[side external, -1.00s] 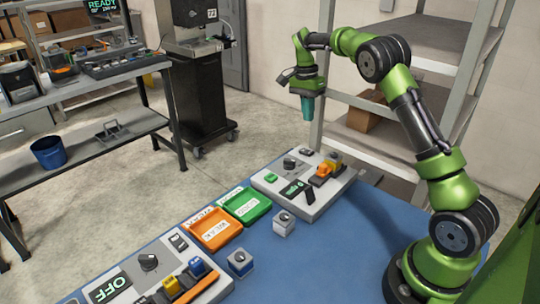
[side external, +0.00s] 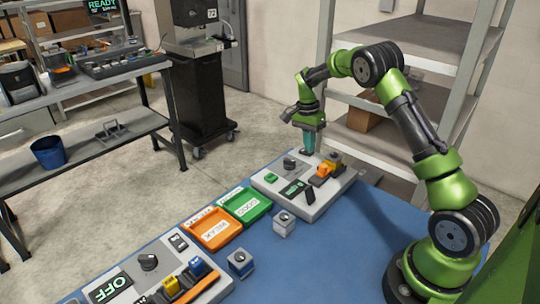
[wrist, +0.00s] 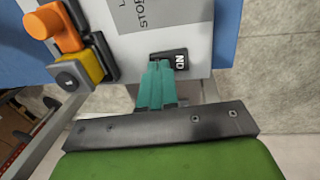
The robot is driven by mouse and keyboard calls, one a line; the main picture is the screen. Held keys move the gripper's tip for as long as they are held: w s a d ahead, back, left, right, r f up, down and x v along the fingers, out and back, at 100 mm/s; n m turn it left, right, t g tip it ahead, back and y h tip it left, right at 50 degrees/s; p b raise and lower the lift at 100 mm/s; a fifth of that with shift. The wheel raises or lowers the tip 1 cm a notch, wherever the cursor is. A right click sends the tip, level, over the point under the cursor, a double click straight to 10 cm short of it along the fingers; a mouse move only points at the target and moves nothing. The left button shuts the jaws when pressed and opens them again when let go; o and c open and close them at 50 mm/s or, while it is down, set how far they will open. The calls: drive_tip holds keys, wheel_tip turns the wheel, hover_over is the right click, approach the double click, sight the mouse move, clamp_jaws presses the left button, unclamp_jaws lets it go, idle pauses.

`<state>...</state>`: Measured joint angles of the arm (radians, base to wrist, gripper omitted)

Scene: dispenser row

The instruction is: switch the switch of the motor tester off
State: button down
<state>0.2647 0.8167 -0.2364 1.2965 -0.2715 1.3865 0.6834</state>
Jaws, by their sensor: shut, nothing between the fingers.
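A light grey tester panel (side external: 316,208) stands at the far end of the blue table, with a dark display, knob, green button and orange part on top. I cannot read a name saying it is the motor tester. My gripper (side external: 308,152) is shut and empty, pointing down at the panel's back edge. In the wrist view, the teal fingertips (wrist: 160,66) are right beside a black rocker switch (wrist: 181,60), whose visible end reads ON. The fingers hide part of the switch; I cannot tell whether they touch it.
A second panel (side external: 205,292) with a display reading OFF stands at the near left. An orange tray (side external: 216,247) and a green tray (side external: 262,206) lie between the panels. Small grey blocks (side external: 284,221) (side external: 240,262) sit on the blue table (side external: 330,265). A grey shelf rises behind.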

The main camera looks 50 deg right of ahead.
drive_tip(key=shift+s+f+t, duration=0.3)
drive_tip(key=shift+f+t, duration=0.2)
drive_tip(key=shift+t, duration=0.1)
drive_tip(key=shift+s+f, duration=0.15)
drive_tip(key=shift+f, duration=0.05)
drive_tip(key=shift+w+r, duration=0.15)
drive_tip(key=shift+w, duration=0.6)
drive_tip(key=shift+w+a, duration=0.1)
drive_tip(key=shift+w, duration=0.05)
drive_tip(key=shift+a, duration=0.1)
wheel_tip(320, 180, up, 15)
drive_tip(key=shift+w+d, duration=0.25)
drive_tip(key=shift+d, duration=0.05)
